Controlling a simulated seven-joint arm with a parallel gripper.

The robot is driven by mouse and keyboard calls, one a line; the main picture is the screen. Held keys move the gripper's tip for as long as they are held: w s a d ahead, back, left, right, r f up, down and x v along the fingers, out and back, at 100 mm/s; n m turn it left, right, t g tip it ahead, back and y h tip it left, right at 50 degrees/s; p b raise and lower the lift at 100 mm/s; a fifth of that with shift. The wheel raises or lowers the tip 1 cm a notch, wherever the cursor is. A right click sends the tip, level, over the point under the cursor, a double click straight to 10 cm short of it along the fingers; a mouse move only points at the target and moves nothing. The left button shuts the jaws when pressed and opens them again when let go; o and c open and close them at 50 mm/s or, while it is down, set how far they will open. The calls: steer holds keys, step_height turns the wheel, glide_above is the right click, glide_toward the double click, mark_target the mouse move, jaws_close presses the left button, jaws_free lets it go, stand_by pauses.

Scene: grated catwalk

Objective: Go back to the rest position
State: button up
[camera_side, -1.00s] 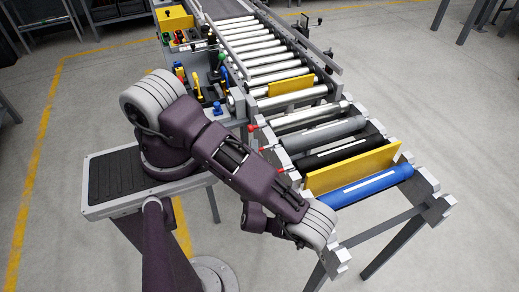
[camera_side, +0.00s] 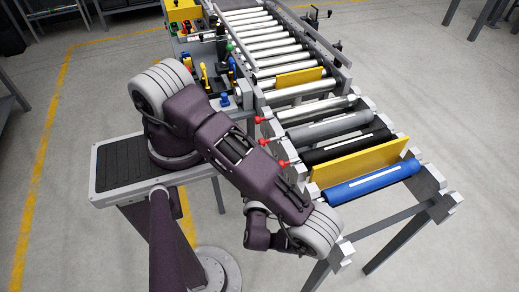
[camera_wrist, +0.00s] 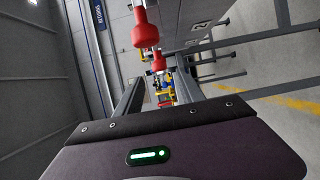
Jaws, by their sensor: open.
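My gripper (camera_wrist: 160,78) shows in the wrist view as two dark grey fingers standing apart, with nothing held between them. Beyond the fingers are red knobs (camera_wrist: 145,32), apart from them as far as I can tell. In the side view my arm is folded over the near left corner of the roller conveyor (camera_side: 425,183). My fingers cannot be made out there.
The conveyor carries a blue roller (camera_side: 372,184), a black roller (camera_side: 345,147) and yellow plates (camera_side: 358,162). Red knobs (camera_side: 283,163) stick out from its left side. A bench with coloured tools (camera_side: 205,75) stands behind my arm. Open floor (camera_side: 470,110) lies to the right.

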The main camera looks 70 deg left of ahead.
steer(key=shift+d, duration=0.15)
steer(key=w+d+r+n+g+h, duration=0.1)
steer(key=d+r+n+g+h, duration=0.35)
steer(key=r+n, duration=0.7)
steer(key=w+d+r+n+g+h, duration=0.1)
steer(key=d+r+n+g+h, duration=0.35)
steer(key=r+n, duration=0.65)
steer(key=s+d+r+n+t+h, duration=0.1)
steer(key=s+r+n+t+h, duration=0.2)
steer(key=r+n, duration=0.5)
steer(key=s+d+r+n+t+h, duration=0.1)
steer(key=s+r+n+t+h, duration=0.2)
steer(key=r+n, duration=0.5)
steer(key=shift+s+r+n+t+h, duration=0.25)
steer(key=shift+s+n+t+h, duration=0.15)
steer(key=shift+n+t+h, duration=0.5)
